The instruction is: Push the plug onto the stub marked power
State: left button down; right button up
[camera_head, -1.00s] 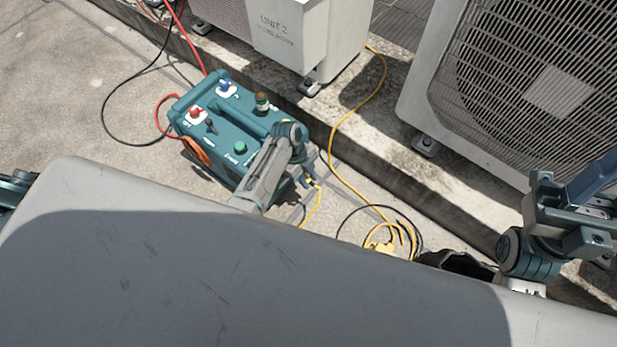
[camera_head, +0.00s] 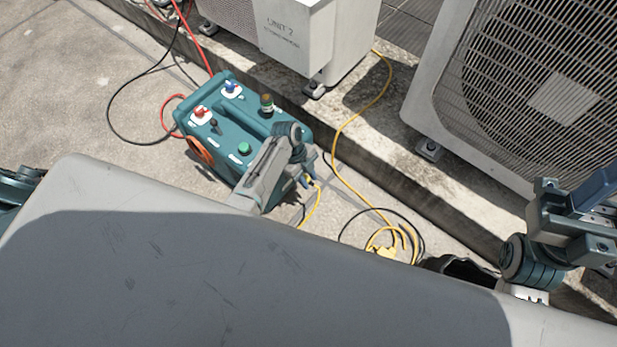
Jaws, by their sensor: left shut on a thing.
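My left gripper (camera_head: 310,183) hangs at the near right end of the teal case (camera_head: 228,138), pointing down. It is shut on the plug, which is mostly hidden by the fingers. A yellow cable (camera_head: 316,208) runs down from there to the ground. I cannot make out a stub marked power; the case's right end is largely behind my arm, and its small labels are too small to read. My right gripper (camera_head: 598,200) shows only in part at the right edge; its fingertips are not visible.
The case carries red, blue and green knobs on top. Red and black cables lie at left, and a yellow coil (camera_head: 386,250) lies near the curb. Condenser unit 2 (camera_head: 300,40) and a larger fan unit (camera_head: 425,95) stand on the ledge.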

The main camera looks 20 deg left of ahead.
pick_arm(q)
jog(key=shift+w+a, duration=0.2)
jog(key=shift+a, duration=0.3)
dwell(1.0)
jog(key=c, duration=1.1)
grip_release()
jog(key=s+d+p, duration=0.1)
jog(key=d, duration=0.1)
jog(key=d+p, duration=0.1)
jog(key=d, duration=0.1)
jog(key=s+d+p, duration=0.1)
jog(key=d, duration=0.2)
jog(key=shift+s, duration=0.3)
